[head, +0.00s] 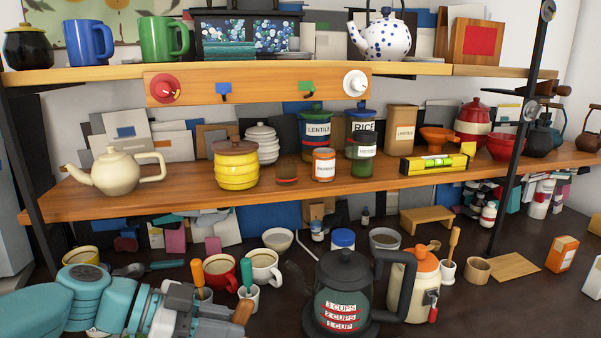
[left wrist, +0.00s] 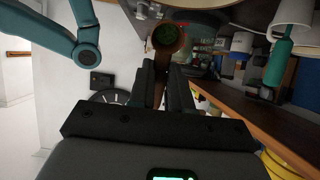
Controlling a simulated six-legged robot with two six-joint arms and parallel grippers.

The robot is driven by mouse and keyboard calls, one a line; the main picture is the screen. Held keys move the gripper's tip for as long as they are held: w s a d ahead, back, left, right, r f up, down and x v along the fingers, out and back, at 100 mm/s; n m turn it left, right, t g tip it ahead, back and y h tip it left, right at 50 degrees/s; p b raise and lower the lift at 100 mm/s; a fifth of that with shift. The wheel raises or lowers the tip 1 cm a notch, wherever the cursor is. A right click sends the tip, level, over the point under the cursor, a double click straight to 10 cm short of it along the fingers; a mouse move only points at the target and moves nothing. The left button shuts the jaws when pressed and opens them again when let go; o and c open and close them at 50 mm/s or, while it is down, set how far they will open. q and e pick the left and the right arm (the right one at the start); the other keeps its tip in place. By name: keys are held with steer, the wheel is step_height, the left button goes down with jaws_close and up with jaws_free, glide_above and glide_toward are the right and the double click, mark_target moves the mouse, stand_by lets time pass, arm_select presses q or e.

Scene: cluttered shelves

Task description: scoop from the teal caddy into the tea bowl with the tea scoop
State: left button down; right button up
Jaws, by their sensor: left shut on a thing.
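My left gripper (head: 222,314) is low at the left front in the head view, shut on the brown wooden tea scoop (head: 243,312). In the left wrist view the scoop (left wrist: 162,62) stands between the closed fingers (left wrist: 165,88), and its round end holds something green. A small cream bowl (head: 277,240), which may be the tea bowl, sits on the lower counter behind the mugs, apart from the scoop. I cannot make out a teal caddy for certain; my own teal arm covers the lower left. My right gripper is not in view.
A black kettle (head: 346,290) stands right of the scoop. A cream mug (head: 263,266), a red mug (head: 222,272) and a white holder with a teal-handled tool (head: 247,275) are close behind. The wooden shelf (head: 300,188) runs above, its post (head: 512,165) at right.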

mark_target(251, 311)
arm_select(q)
steer(key=d+g+y+p, duration=0.1)
steer(key=y+p, duration=0.2)
steer(key=p, duration=0.3)
steer(key=d+y+p, duration=0.1)
steer(key=y+p, duration=0.2)
steer(key=p, duration=0.4)
steer(key=w+d+r+g+y+p, duration=0.1)
steer(key=d+y+p, duration=0.1)
steer(key=p, duration=0.4)
steer(key=shift+g+y+p, duration=0.3)
steer(key=shift+y+p, duration=0.05)
steer(key=shift+y, duration=0.55)
steer(key=shift+d+f+y+p, duration=0.2)
steer(key=shift+y+p, duration=0.4)
steer(key=shift+y, duration=0.1)
steer(key=shift+f, duration=0.15)
steer(key=shift+a+f+y, duration=0.1)
steer(key=shift+y, duration=0.2)
steer(key=s+a+n, duration=0.2)
steer(key=a+n, duration=1)
steer(key=n, duration=0.3)
steer(key=shift+y, duration=0.4)
